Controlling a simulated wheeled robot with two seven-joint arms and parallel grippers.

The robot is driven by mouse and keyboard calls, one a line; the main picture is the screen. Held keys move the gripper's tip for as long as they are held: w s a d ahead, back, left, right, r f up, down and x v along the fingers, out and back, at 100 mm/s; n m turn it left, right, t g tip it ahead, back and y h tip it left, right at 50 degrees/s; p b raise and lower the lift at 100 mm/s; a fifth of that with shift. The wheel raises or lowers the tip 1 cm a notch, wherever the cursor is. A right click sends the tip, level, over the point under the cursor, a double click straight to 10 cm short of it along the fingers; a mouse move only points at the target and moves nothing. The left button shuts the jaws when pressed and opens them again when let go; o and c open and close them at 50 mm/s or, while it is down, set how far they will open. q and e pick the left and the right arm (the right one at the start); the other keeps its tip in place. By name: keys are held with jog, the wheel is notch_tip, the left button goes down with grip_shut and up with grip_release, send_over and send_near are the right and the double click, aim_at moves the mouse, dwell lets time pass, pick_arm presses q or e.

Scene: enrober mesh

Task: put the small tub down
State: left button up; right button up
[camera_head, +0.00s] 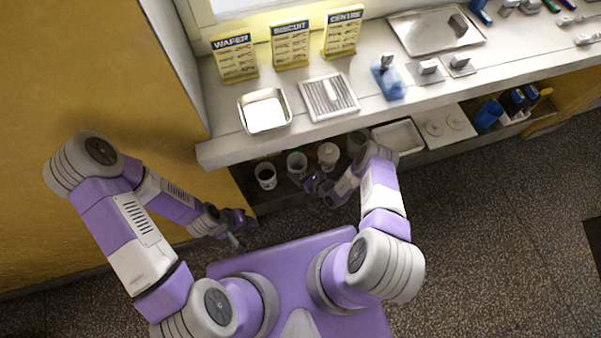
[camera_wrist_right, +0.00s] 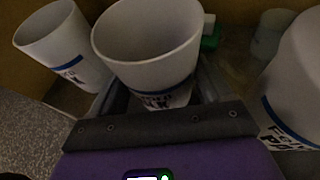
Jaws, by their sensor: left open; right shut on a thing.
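The small tub (camera_wrist_right: 150,75), a white open tub with a blue stripe and dark lettering, stands between my right gripper's fingers in the right wrist view. It looks empty and slightly tilted there. In the head view, it appears to be the middle tub (camera_head: 297,163) on the lower shelf. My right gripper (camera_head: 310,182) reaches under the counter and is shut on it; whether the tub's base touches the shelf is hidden. My left gripper (camera_head: 237,238) is open and empty, low in front of the cabinet by the yellow wall.
Similar tubs stand close on both sides, one at left (camera_wrist_right: 65,45) and one at right (camera_wrist_right: 298,85). The counter (camera_head: 225,120) overhangs the shelf. It carries a metal tray (camera_head: 265,111), a ribbed plate (camera_head: 329,96) and signs. A lower tray (camera_head: 399,137) lies right of the tubs.

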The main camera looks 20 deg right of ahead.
jog(key=shift+f, duration=0.15)
jog(key=shift+f, duration=0.2)
jog(key=o, duration=1.7)
jog(key=shift+o, duration=0.2)
